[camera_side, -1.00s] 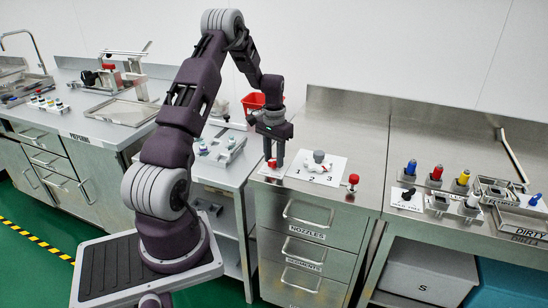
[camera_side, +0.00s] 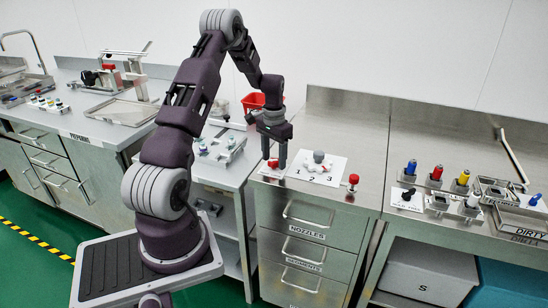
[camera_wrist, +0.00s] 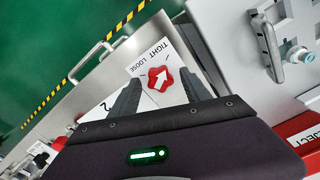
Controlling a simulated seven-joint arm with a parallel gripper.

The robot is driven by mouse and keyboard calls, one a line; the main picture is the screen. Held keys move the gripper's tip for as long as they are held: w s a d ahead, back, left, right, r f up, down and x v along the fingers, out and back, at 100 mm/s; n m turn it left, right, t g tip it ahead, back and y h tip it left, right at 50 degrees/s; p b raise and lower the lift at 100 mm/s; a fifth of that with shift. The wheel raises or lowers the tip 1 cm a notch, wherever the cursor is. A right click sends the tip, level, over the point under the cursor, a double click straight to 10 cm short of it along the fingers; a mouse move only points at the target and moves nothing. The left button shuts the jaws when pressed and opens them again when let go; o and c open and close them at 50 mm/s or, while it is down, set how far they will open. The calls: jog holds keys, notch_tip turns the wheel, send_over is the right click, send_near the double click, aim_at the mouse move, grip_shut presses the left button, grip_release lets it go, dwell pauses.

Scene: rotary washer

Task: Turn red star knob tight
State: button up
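The red star knob (camera_wrist: 160,79) has a white arrow on its top and sits on a white card (camera_wrist: 138,65) with the words TIGHT and LOOSE. In the wrist view the arrow points up and right, more to the TIGHT side; I cannot tell whether it meets a mark exactly. In the side view the knob (camera_side: 273,163) shows small and red between the fingertips. My gripper (camera_side: 274,157) is open and points down over the knob. In the wrist view, my gripper's fingers (camera_wrist: 161,92) are apart with the knob between and just beyond their tips. Nothing is held.
A numbered card (camera_side: 318,166) with a grey and a red-and-white piece lies just right of my gripper. A separate red knob (camera_side: 353,180) stands further right. A red bin (camera_side: 255,102) stands behind. The counter (camera_side: 345,130) behind the numbered card is clear.

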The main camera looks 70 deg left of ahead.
aim_at(274, 160)
notch_tip(274, 160, up, 7)
jog(key=shift+r, duration=0.1)
dwell(0.4)
jog(key=d+r+m+t+y, duration=0.1)
jog(key=d+r+m+t, duration=0.1)
jog(key=d+r, duration=1.45)
jog(key=s+d+r+m+t+h, duration=0.1)
jog(key=s+d+m+t, duration=0.1)
jog(key=s+d, duration=1.6)
jog(key=shift+s+d+t, duration=0.15)
jog(key=shift+s+t, duration=0.15)
jog(key=shift+t, duration=0.5)
